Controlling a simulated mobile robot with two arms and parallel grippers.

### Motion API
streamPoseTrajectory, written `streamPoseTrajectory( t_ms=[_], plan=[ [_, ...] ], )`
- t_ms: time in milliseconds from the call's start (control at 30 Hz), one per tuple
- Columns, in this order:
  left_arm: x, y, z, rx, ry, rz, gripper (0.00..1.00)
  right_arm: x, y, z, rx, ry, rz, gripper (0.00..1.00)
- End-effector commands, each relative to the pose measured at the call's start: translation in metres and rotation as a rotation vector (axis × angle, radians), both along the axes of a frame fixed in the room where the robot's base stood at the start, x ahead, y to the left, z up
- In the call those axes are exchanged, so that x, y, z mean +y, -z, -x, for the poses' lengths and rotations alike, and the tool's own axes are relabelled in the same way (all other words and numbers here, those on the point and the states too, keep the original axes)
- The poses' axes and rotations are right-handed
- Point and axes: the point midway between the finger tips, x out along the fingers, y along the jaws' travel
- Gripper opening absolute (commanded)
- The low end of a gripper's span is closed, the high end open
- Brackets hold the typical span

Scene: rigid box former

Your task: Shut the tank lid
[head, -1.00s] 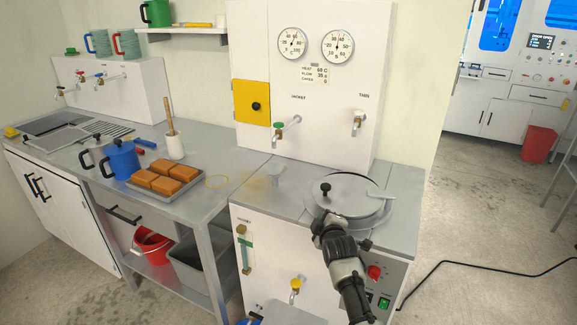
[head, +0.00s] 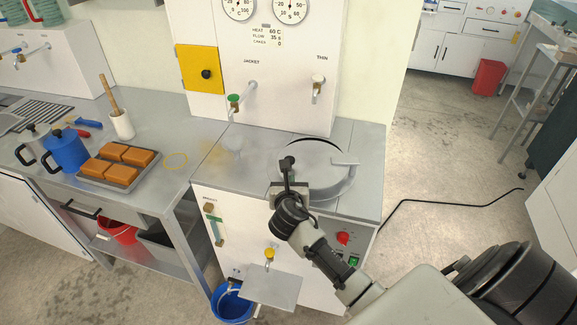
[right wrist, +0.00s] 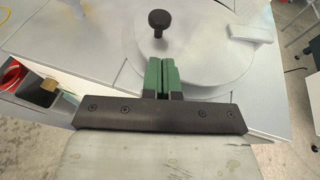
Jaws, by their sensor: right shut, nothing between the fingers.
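The tank lid (head: 318,160) is a round grey metal disc over the tank opening in the counter at the right. A dark knob (head: 287,161) stands near its left edge, and a pale bracket (head: 345,160) sits at its right. My right gripper (head: 287,180) is at the lid's near left side, just in front of the knob. In the right wrist view its green fingers (right wrist: 160,68) are together and empty, over the lid (right wrist: 205,55), with the knob (right wrist: 159,20) beyond them. I cannot tell whether they touch the lid or whether it is fully seated. My left gripper is out of view.
A white panel with dials and taps (head: 280,70) stands behind the tank. A grey plate (head: 271,288) and a blue bucket (head: 232,303) are at the front. A tray of orange blocks (head: 118,163) and a blue jug (head: 66,150) stand left. Floor to the right holds a black cable (head: 440,201).

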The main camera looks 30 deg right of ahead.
Motion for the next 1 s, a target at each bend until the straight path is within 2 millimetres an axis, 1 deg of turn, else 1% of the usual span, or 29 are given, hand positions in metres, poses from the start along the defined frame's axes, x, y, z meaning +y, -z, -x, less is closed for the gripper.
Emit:
streamPoseTrajectory(
  t_ms=[33, 133, 200, 333, 500, 867, 933, 1000],
  plan=[
    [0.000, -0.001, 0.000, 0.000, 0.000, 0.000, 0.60, -0.007, 0.003, -0.010, 0.001, 0.002, -0.001, 0.00],
    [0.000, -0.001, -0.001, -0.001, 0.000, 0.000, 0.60, -0.017, 0.008, -0.025, -0.001, 0.002, -0.003, 0.00],
    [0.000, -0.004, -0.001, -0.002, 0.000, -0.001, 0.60, -0.023, 0.007, -0.035, -0.002, 0.001, -0.002, 0.00],
    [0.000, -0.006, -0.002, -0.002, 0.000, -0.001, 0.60, -0.032, 0.008, -0.048, -0.002, 0.000, -0.004, 0.00],
    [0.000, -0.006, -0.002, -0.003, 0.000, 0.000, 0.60, -0.037, 0.009, -0.056, -0.001, -0.001, -0.003, 0.00],
    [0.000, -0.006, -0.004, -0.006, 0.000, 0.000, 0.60, -0.038, 0.009, -0.057, -0.002, 0.000, -0.004, 0.00],
    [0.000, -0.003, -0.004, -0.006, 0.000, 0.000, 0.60, -0.039, 0.010, -0.061, -0.001, 0.014, -0.004, 0.00],
    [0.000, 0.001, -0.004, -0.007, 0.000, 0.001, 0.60, -0.041, 0.011, -0.068, -0.002, 0.046, -0.004, 0.00]
  ],
)
